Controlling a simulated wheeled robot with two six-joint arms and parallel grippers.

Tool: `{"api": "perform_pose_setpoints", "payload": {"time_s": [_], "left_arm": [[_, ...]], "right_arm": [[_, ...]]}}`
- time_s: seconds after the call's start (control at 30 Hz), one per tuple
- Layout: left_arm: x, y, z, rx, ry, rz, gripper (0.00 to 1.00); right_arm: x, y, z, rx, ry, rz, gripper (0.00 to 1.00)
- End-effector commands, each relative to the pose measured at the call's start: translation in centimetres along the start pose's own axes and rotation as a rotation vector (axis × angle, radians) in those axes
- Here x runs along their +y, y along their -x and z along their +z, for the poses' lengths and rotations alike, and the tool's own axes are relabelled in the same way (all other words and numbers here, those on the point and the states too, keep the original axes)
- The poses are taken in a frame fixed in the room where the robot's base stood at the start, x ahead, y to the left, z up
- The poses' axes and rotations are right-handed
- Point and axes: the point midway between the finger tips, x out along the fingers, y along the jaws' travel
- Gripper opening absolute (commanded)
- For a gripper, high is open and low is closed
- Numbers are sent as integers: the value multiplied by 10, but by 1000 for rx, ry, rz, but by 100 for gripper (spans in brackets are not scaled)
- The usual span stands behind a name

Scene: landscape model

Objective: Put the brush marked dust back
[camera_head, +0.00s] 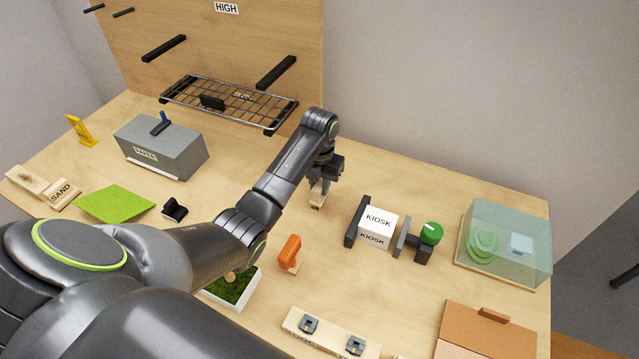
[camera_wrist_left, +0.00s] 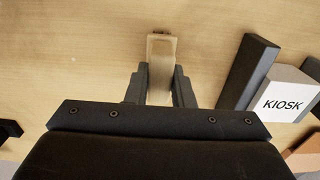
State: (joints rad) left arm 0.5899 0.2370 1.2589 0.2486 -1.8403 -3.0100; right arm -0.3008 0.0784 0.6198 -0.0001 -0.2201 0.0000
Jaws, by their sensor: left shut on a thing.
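My left gripper (camera_head: 320,184) is low over the middle of the table, left of the white block marked KIOSK. It is shut on a pale wooden piece (camera_head: 317,197), which looks like the brush; no marking on it is readable. In the left wrist view the piece (camera_wrist_left: 161,47) sits between the two fingers (camera_wrist_left: 160,82) and sticks out beyond them. I cannot tell whether it touches the table. Its bristles cannot be made out. My right gripper is not in view.
The KIOSK block (camera_head: 378,222) stands between dark jaws to the right. A wire rack (camera_head: 228,102) is at the back. A grey PAPER box (camera_head: 160,150), a SAND block (camera_head: 62,192) and a green sheet (camera_head: 115,203) are left. An orange piece (camera_head: 290,252) and clear case (camera_head: 508,240) stand nearer and right.

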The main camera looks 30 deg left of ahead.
Motion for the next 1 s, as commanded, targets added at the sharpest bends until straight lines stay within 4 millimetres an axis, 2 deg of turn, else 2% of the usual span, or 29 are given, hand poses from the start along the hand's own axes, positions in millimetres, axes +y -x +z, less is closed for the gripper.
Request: {"api": "perform_pose_setpoints", "payload": {"time_s": [0.73,0.77,0.93,1.0], "left_arm": [[0,-5,0,0,0,0,0],[0,-5,0,0,0,0,22],[0,-5,0,0,0,0,45],[0,-5,0,0,0,0,47]], "right_arm": [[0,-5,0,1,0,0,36],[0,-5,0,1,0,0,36],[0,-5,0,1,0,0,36],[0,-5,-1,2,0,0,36]]}}
